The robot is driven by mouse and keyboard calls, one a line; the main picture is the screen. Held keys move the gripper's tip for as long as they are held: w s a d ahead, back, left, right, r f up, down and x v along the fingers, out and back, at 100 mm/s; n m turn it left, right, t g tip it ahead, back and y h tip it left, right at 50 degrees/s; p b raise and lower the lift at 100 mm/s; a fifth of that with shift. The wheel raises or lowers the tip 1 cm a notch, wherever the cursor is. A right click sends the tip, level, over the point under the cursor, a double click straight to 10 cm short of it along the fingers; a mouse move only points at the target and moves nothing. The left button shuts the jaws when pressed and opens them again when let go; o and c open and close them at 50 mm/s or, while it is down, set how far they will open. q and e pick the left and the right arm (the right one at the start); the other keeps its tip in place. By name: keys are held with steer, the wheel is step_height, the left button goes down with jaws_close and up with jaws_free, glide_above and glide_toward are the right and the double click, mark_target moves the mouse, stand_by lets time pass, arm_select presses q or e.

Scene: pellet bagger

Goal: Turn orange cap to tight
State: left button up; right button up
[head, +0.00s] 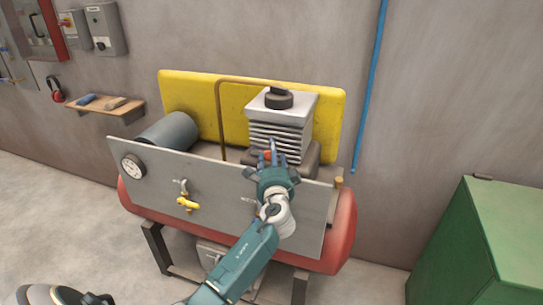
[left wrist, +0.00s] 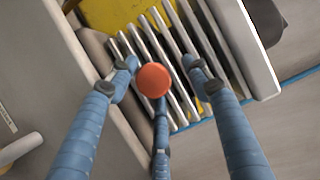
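The orange cap (left wrist: 153,80) is a round disc in the middle of the left wrist view, in front of the metal fins of the compressor head. In the head view it is a small orange spot (head: 267,155) at the fingers, mostly hidden. My left gripper (left wrist: 158,75) has three blue fingers spread around the cap. Gaps show between the cap and the two upper fingertips, so it is open. The third finger comes up from below, close to the cap's lower edge; I cannot tell whether it touches. My right gripper is not in view.
The finned compressor head (head: 283,125) stands behind the gripper, with a yellow guard (head: 190,92) behind it. A grey front panel (head: 225,195) carries a gauge (head: 133,167) and a yellow-handled valve (head: 187,203). A green cabinet (head: 490,240) stands at right.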

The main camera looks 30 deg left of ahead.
arm_select(q)
steer(key=shift+s+f, duration=0.1)
steer(key=shift+f, duration=0.05)
steer(key=shift+s, duration=0.1)
steer(key=v, duration=0.7)
steer(key=shift+s+d, duration=0.25)
steer(key=shift+d, duration=0.05)
stand_by(0.3)
